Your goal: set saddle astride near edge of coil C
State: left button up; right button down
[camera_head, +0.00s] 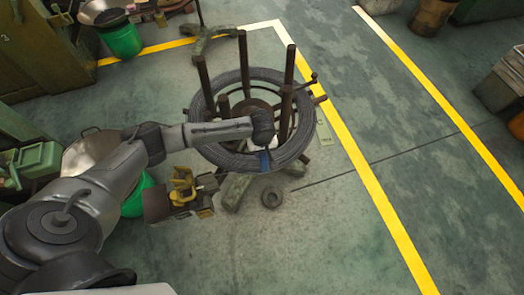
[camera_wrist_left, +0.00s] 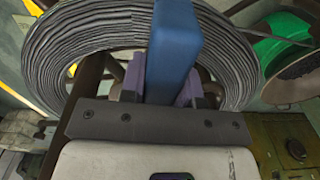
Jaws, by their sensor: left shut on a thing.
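The saddle (camera_head: 264,161) is a small blue piece at the coil's near edge. My left gripper (camera_head: 262,145) is over that edge, its fingers mostly hidden by the arm. In the left wrist view the saddle (camera_wrist_left: 174,45) is a blue block between the purple fingers (camera_wrist_left: 163,88), which are shut on it. The coil (camera_wrist_left: 85,48) passes behind it. I cannot tell whether the saddle touches or straddles the wire. My right gripper is not in view.
The stand's brown posts (camera_head: 243,65) rise close around my left wrist. A small machine with yellow parts (camera_head: 183,190) stands left of the coil's near side. A dark ring (camera_head: 271,197) lies on the floor in front.

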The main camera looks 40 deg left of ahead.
pick_arm(q)
jog(key=shift+f+b, duration=0.45)
jog(key=shift+f, duration=1.35)
jog(key=shift+f+b, duration=0.3)
jog(key=shift+f, duration=0.7)
jog(key=o, duration=1.1)
jog(key=shift+c, duration=0.2)
